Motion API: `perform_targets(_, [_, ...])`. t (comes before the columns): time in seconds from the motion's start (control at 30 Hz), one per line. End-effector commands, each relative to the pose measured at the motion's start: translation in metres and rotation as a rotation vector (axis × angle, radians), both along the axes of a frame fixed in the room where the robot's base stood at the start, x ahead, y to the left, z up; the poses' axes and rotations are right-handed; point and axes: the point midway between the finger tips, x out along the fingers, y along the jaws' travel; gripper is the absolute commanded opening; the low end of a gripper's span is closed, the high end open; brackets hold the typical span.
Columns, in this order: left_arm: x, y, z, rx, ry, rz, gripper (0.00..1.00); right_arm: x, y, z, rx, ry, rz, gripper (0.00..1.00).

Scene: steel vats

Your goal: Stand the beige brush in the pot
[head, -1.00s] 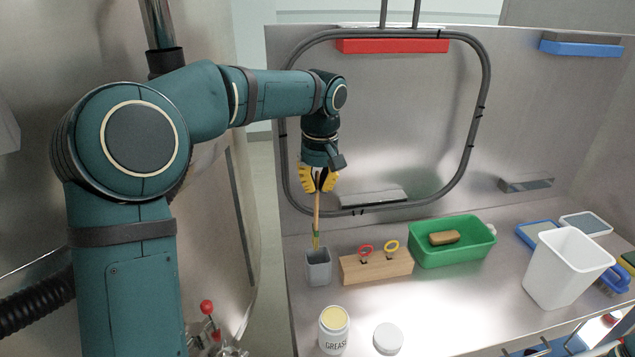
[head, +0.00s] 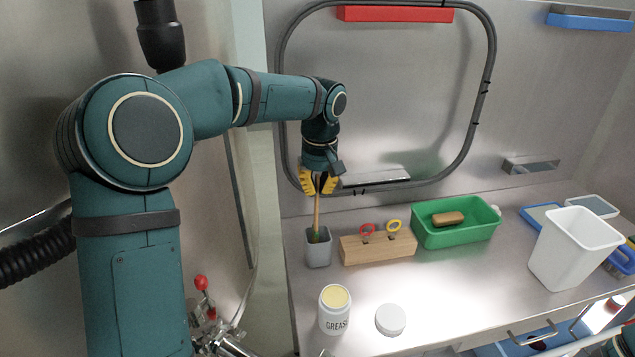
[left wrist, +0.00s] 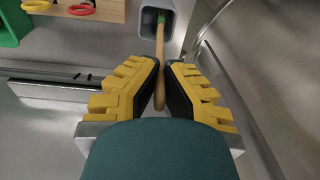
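The beige brush (head: 317,214) has a long tan handle and a greenish lower end. It stands nearly upright with that lower end inside the grey pot (head: 318,252), a small square cup at the left of the steel counter. My left gripper (head: 319,184), with yellow-padded fingers, is above the pot at the top of the handle. In the left wrist view the fingertips (left wrist: 162,62) close on both sides of the handle (left wrist: 160,88), which leads into the pot (left wrist: 147,20). The pot's floor is hidden. My right gripper is not in view.
A wooden block (head: 379,248) with red and yellow loops stands right of the pot. Beyond it is a green bin (head: 457,233) holding a brown brush. A grease jar (head: 334,312) and white lid (head: 390,320) are in front. A white bucket (head: 570,250) stands right.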

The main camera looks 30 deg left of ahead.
Motion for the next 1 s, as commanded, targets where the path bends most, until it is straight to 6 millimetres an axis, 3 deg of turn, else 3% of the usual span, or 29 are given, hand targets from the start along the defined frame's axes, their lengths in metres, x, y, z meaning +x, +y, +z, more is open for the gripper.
perform_targets(0.47, [0.0002, -0.0002, -0.0087, -0.001, -0.001, 0.0, 0.0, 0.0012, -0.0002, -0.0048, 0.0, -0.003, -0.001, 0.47])
perform_targets(0.5, [0.0002, -0.0002, -0.0087, -0.001, -0.001, 0.0, 0.19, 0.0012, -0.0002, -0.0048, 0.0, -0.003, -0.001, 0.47])
perform_targets(0.57, [0.0001, -0.0001, -0.0087, -0.001, -0.001, 0.0, 0.39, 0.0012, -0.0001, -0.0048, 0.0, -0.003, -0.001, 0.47])
perform_targets(1.0, [0.0004, -0.0009, 0.0004, 0.0, -0.002, 0.0, 0.39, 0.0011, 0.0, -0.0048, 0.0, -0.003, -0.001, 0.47])
